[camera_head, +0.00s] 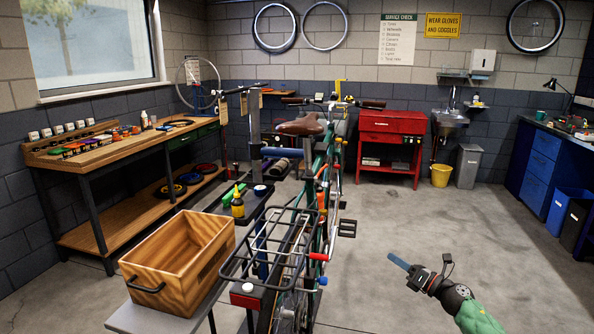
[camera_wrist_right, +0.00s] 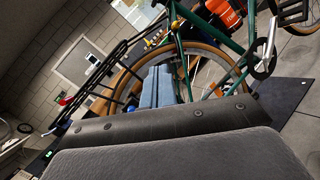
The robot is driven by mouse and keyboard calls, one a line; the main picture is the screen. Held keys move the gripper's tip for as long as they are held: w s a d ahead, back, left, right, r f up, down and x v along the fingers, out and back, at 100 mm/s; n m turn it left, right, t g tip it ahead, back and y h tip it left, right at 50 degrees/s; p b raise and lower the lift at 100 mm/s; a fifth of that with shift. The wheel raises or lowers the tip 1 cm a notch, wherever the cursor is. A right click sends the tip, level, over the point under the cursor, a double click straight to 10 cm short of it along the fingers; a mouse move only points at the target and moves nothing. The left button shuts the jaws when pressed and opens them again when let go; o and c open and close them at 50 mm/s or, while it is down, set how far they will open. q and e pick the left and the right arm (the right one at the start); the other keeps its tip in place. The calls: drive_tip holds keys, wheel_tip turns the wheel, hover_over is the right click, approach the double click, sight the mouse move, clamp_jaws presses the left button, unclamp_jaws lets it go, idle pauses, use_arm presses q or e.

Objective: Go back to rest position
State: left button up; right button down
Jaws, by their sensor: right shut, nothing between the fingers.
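My right gripper (camera_head: 398,262) is at the lower right of the head view, in free air over the concrete floor. Its blue-grey fingers are together and empty. In the right wrist view the closed fingers (camera_wrist_right: 157,88) point toward the bike, apart from it. The green bike (camera_head: 322,170) stands in the middle of the head view with a brown saddle and a black rear rack (camera_head: 270,250). The bike's frame and tan-walled tyre also show in the right wrist view (camera_wrist_right: 247,50). My left gripper is not in view.
A wooden crate (camera_head: 180,262) stands on a grey table left of the rack. A small tray (camera_head: 262,205) with bottles is behind it. A wooden workbench (camera_head: 110,150) lines the left wall. A red cabinet (camera_head: 390,140) stands at the back. The floor to the right is clear.

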drive_tip(key=w+d+r+m+t+h, duration=0.2)
drive_tip(key=d+r+m+t+h, duration=0.45)
drive_tip(key=m+h, duration=0.95)
drive_tip(key=s+a+f+m+g+h, duration=0.1)
drive_tip(key=s+a+f+m+g, duration=0.2)
drive_tip(key=s+f+m+g, duration=0.4)
drive_tip(key=s+a+f+m+g, duration=0.25)
drive_tip(key=s+f+m, duration=0.25)
drive_tip(key=s+m, duration=0.4)
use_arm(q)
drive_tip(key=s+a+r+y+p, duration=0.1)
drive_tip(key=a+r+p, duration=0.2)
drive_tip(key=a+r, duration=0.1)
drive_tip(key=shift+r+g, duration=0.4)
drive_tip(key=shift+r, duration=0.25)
use_arm(e)
drive_tip(key=s+a+f+m+g+y, duration=0.1)
drive_tip(key=s+a+f+g, duration=0.2)
drive_tip(key=s, duration=1)
drive_tip(key=s+a+f+m+g+y, duration=0.1)
drive_tip(key=s+a+f+g+y, duration=0.1)
drive_tip(key=s+a+f, duration=0.6)
drive_tip(key=s+a+f+m+g+y, duration=0.1)
drive_tip(key=s+a+f+g, duration=0.3)
drive_tip(key=s, duration=1.4)
drive_tip(key=shift+a+f+m+y, duration=0.3)
drive_tip(key=shift+a+f+y, duration=0.2)
drive_tip(key=shift+a+f, duration=0.45)
